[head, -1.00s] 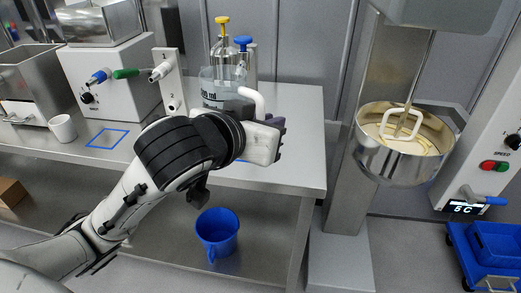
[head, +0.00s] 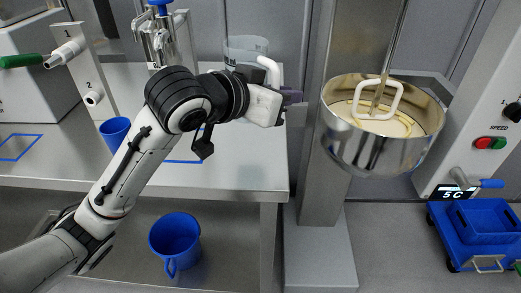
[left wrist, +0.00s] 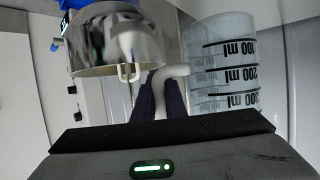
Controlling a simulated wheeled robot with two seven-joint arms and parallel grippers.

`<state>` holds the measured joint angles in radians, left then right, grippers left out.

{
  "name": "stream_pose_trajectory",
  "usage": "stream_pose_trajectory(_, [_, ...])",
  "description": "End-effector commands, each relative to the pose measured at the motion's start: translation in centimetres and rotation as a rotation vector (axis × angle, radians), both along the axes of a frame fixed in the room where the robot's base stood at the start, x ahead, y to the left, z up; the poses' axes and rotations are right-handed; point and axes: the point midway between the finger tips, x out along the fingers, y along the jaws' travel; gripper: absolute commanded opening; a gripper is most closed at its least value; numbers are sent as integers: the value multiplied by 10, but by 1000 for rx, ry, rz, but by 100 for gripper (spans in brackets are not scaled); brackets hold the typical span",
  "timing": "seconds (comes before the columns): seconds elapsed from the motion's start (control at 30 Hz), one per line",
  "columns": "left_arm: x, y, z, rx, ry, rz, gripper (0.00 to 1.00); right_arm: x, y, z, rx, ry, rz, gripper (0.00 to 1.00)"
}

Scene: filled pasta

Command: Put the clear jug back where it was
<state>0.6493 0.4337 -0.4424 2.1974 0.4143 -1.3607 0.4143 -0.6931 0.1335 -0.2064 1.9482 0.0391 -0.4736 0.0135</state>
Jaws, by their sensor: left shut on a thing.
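The clear jug (head: 246,48) is see-through with a pale handle (head: 270,70), partly hidden behind my arm. My left gripper (head: 292,97) is shut on the handle, over the right part of the steel table (head: 245,170). In the left wrist view, the jug (left wrist: 225,70) shows black ml marks, right of the dark fingers (left wrist: 160,97), with its handle between them. A blue outline (head: 183,161) on the table is partly hidden by my arm. My right gripper is out of view.
A second blue outline (head: 15,147) lies at the left. A blue cup (head: 114,132) stands on the table near a tap panel (head: 84,75). A blue jug (head: 175,243) stands on the lower shelf. The mixer bowl (head: 375,150) is right of the table; a blue cart (head: 475,230) stands farther right.

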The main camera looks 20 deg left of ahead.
Motion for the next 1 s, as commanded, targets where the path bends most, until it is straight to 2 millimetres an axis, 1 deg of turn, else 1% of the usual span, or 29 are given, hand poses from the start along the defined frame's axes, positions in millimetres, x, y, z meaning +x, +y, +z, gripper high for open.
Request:
stream_pose_trajectory(0.03, [0, 0, -14, 3, 5, -1, 0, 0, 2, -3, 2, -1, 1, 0])
stream_pose_trajectory(0.1, [0, 0, -28, 3, 6, -2, 0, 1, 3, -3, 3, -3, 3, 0])
stream_pose_trajectory(0.2, [-1, 0, -43, 2, 4, -1, 0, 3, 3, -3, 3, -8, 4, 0])
stream_pose_trajectory(0.37, [0, 0, -54, 2, 2, 0, 0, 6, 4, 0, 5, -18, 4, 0])
stream_pose_trajectory(0.47, [0, 0, -65, 3, 3, 1, 0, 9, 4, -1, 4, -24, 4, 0])
stream_pose_trajectory(0.6, [0, 1, -86, 3, 4, 1, 0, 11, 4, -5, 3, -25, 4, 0])
stream_pose_trajectory(0.67, [-1, 1, -89, 2, 2, 1, 0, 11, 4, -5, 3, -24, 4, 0])
stream_pose_trajectory(0.87, [0, 0, -88, 2, 0, 1, 0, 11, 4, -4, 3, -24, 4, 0])
stream_pose_trajectory(1.0, [0, 0, -91, 2, 1, 1, 0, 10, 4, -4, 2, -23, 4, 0])
